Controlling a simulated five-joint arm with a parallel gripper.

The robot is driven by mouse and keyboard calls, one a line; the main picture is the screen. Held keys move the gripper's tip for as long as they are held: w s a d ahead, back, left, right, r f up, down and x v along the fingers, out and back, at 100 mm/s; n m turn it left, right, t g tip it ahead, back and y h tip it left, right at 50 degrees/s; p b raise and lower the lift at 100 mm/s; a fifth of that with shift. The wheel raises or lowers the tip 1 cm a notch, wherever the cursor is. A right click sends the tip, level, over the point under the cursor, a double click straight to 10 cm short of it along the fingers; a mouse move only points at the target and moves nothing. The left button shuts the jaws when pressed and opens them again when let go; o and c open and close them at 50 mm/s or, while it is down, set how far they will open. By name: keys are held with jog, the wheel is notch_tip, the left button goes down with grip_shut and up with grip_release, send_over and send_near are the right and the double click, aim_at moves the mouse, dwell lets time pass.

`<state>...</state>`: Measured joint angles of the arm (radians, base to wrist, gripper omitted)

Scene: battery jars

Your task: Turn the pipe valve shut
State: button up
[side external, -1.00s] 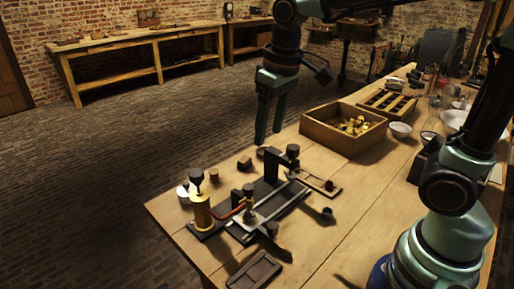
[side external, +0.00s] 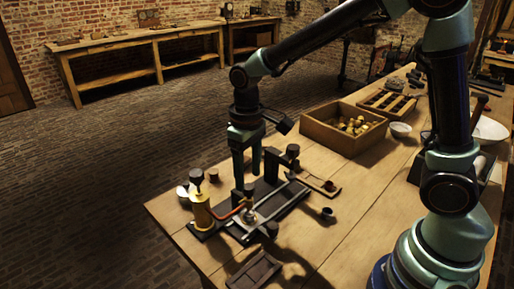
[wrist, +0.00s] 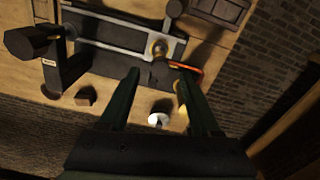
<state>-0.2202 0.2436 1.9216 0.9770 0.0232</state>
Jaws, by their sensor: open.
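A brass upright cylinder with a dark knob on top (side external: 198,208) stands near the front left table corner. A red pipe (side external: 229,213) runs from it to a small brass fitting (side external: 249,214) by the dark metal frame. In the wrist view the red pipe (wrist: 187,67) and the brass fitting (wrist: 159,48) lie beyond my fingertips; I cannot tell for sure which part is the valve. My gripper (side external: 247,180) is open and points down above the frame's left part, close to the fitting. In the wrist view my gripper's right finger (wrist: 160,72) partly hides the brass cylinder.
A dark clamp post (side external: 292,151) rises at the frame's far end. A wooden box of brass pieces (side external: 318,133) and a small bowl (side external: 400,130) stand farther back. A dark tray (side external: 254,271) lies in front. A white cup (wrist: 158,119) sits near the table edge.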

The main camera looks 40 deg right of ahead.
aim_at(249, 192)
jog(key=shift+f, duration=1.5)
grip_shut()
